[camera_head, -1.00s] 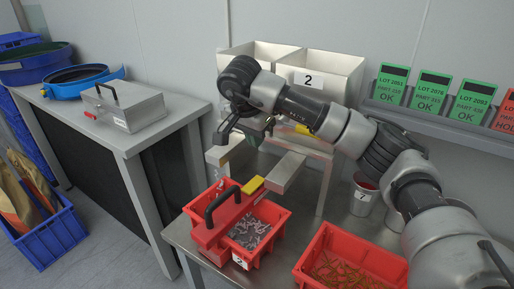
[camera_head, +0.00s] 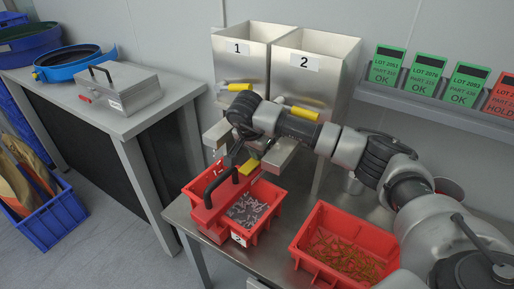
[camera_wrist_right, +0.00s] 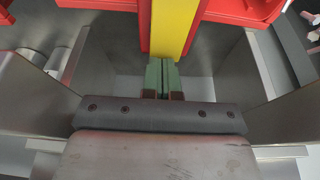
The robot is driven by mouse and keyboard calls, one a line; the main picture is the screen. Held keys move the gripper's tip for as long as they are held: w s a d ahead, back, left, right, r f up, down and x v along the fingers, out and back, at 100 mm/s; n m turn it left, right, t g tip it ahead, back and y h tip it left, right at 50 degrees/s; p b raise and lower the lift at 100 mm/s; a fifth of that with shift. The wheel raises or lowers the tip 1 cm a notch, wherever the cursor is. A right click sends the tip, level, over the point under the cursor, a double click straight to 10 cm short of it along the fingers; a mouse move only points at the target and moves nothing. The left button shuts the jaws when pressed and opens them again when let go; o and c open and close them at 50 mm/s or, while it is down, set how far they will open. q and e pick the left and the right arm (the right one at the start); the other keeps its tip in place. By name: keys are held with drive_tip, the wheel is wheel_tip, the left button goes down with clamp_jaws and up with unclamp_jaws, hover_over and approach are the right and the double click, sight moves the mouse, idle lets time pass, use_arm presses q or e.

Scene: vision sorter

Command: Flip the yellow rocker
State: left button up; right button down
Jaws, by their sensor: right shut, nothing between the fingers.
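A yellow piece (camera_head: 249,167), which looks like the rocker, sits at the far end of a red bar with a black handle (camera_head: 219,179). The bar lies across a red bin (camera_head: 270,189) of grey parts. My right gripper (camera_head: 246,154) points down just above the yellow piece. In the right wrist view its green fingertips (camera_wrist_right: 162,76) are together and empty, at the near end of the yellow strip (camera_wrist_right: 174,28). I cannot tell whether they touch it. My left gripper is not in view.
Hoppers 1 (camera_head: 240,66) and 2 (camera_head: 306,74), with yellow handles, stand behind my right arm. Metal chutes (camera_head: 277,157) flank the gripper closely. A second red bin (camera_head: 308,256) of orange-brown parts is at the right. A metal case (camera_head: 122,90) stands on the left bench.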

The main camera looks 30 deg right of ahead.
sight(253, 164)
drive_tip(key=shift+d+f+y+b, duration=0.15)
drive_tip(key=shift+f+y+b, duration=0.15)
drive_tip(key=shift+f+b, duration=0.2)
drive_tip(key=shift+r, duration=0.15)
drive_tip(key=shift+p, duration=0.3)
drive_tip(key=shift+p+v, duration=0.45)
drive_tip(key=shift+v, duration=0.35)
drive_tip(key=shift+w+d, duration=0.1)
drive_tip(key=shift+w, duration=0.05)
drive_tip(key=w+b+v, duration=0.1)
drive_tip(key=v, duration=0.9)
drive_tip(key=shift+s+r+b, duration=0.35)
drive_tip(key=shift+r+b, duration=0.05)
drive_tip(key=shift+f, duration=0.1)
